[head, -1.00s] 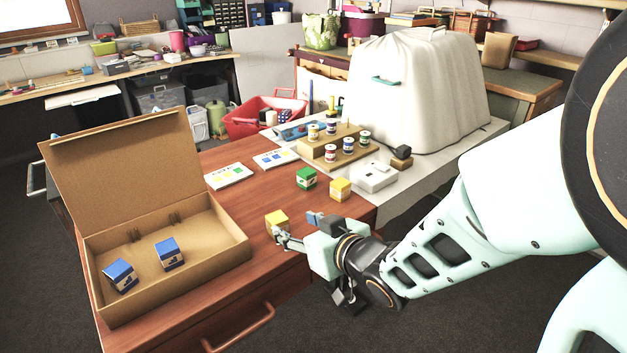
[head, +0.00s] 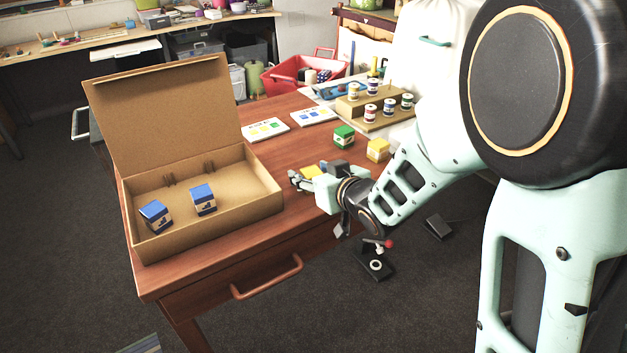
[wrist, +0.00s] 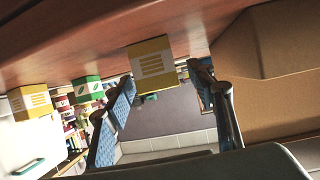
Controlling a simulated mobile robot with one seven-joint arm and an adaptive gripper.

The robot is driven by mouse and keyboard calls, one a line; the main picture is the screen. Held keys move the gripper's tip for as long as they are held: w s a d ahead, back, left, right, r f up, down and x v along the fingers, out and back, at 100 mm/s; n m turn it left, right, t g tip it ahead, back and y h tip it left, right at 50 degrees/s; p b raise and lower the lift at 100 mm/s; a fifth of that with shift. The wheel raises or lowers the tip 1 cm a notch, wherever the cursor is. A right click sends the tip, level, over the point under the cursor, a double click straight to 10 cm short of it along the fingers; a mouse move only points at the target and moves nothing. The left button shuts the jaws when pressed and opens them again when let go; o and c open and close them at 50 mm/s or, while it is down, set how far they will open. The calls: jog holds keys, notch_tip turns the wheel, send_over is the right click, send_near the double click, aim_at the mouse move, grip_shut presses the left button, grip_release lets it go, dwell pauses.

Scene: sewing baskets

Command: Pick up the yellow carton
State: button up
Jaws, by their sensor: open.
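The near yellow carton (head: 311,171) sits on the brown table, right of the open cardboard box (head: 245,207). In the wrist view this carton (wrist: 152,62) has a striped label and appears just past the fingertips, in line with the gap between them. My gripper (head: 317,177) is open and empty, and it partly hides the carton in the head view. Both fingers also show in the wrist view (wrist: 161,80), spread apart. I cannot tell whether a finger touches the carton. A second yellow carton (head: 378,149) stands farther back, beside a green carton (head: 344,136).
The cardboard box holds two blue cartons (head: 203,199) (head: 155,216), its lid raised. Two colour-patch cards (head: 264,129) (head: 313,116) and a wooden spool stand (head: 378,119) lie behind. A red basket (head: 297,74) stands at the back. The table's front edge is close to my gripper.

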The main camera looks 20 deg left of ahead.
jog(key=c, duration=1.2)
jog(key=shift+c, duration=0.3)
jog(key=shift+r, duration=0.2)
